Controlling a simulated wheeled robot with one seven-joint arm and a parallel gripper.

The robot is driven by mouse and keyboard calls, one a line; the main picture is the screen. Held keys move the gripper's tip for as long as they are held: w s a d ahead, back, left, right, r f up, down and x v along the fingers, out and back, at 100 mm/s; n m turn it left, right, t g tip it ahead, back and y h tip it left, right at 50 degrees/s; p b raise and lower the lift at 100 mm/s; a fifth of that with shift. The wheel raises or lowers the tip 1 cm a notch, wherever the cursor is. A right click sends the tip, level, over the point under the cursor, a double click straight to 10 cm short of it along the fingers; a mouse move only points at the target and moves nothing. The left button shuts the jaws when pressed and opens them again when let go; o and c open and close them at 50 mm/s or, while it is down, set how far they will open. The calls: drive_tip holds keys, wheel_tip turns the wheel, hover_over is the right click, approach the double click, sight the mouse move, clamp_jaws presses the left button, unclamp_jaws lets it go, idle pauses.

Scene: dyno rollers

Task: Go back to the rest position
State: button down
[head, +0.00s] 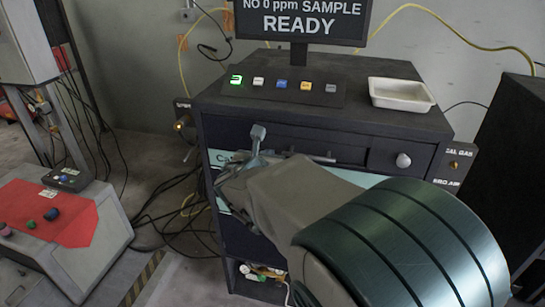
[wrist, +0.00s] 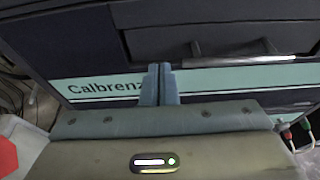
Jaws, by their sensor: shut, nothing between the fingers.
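My gripper (head: 258,132) is in front of the dark analyzer cabinet (head: 420,122), near its upper front. In the wrist view my gripper (wrist: 160,70) has its two grey-blue fingers together, with nothing between them. Behind the fingers is a pale teal band with the lettering "Calbrenz" (wrist: 105,88), partly hidden by the fingers. I cannot tell whether the fingertips touch the cabinet front. My arm reaches in from the lower right of the head view and hides part of the cabinet's lower front.
The cabinet top carries a button panel (head: 283,87) with a lit green key, a white tray (head: 401,94) and a screen (head: 300,20) reading "READY". A drawer handle (wrist: 238,60) is close to my fingers. A red-and-grey console (head: 60,225) stands left, with cables (head: 170,215) on the floor.

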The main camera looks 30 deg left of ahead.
drive_tip(key=v, duration=0.7)
drive_tip(key=shift+d, duration=0.25)
drive_tip(key=w+d+f+m+g+h+p, duration=0.1)
drive_tip(key=w+d+m+g+h, duration=0.25)
drive_tip(key=d+m, duration=0.85)
drive_tip(key=w+d+f+m+g+h, duration=0.15)
drive_tip(key=d+m+h, duration=0.3)
drive_tip(key=d, duration=1.35)
drive_tip(key=s+d+f+m+g+y+p, duration=0.1)
drive_tip(key=s+d+m+g, duration=0.5)
drive_tip(key=s+d+m, duration=0.8)
drive_tip(key=shift+s+d+f+m+y+p, duration=0.55)
drive_tip(key=shift+d+m+y, duration=0.7)
drive_tip(key=shift+m, duration=3.3)
drive_tip(key=shift+w+a+f, duration=0.15)
